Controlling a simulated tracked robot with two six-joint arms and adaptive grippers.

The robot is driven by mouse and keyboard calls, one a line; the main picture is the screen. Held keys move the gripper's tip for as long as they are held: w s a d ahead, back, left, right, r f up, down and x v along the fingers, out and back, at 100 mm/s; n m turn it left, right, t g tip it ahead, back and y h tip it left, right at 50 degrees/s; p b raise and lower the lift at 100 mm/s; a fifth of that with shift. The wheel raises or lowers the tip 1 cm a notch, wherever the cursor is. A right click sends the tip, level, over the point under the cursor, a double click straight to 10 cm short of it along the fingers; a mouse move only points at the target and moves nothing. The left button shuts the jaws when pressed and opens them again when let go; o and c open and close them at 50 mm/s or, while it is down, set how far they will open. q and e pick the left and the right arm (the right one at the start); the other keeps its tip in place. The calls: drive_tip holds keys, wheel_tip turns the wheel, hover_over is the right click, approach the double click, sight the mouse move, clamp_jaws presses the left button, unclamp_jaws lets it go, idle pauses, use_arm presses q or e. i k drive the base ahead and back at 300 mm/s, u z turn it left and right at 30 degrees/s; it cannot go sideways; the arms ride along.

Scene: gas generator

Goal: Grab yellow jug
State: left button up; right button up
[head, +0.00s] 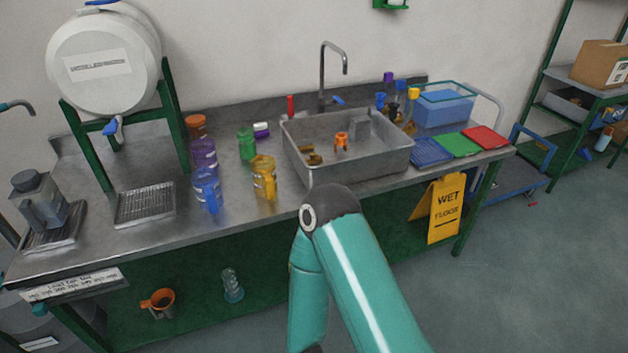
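The yellow jug (264,178) stands upright on the steel counter, just left of the sink. It is translucent with pale markings, and nothing hides it in the head view. A teal arm of mine rises from the bottom middle, its dark elbow joint in front of the counter edge, below and right of the jug. Neither of my grippers shows in this view.
A blue jug (208,190), purple jug (203,155) and green jug (246,143) stand close to the left. The metal sink (357,172) is to the right. A white barrel (104,60) stands on a green frame. Bare counter lies in front of the jugs.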

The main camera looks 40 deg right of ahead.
sight(263, 167)
drive_tip(key=z, duration=0.3)
drive_tip(key=i, duration=1)
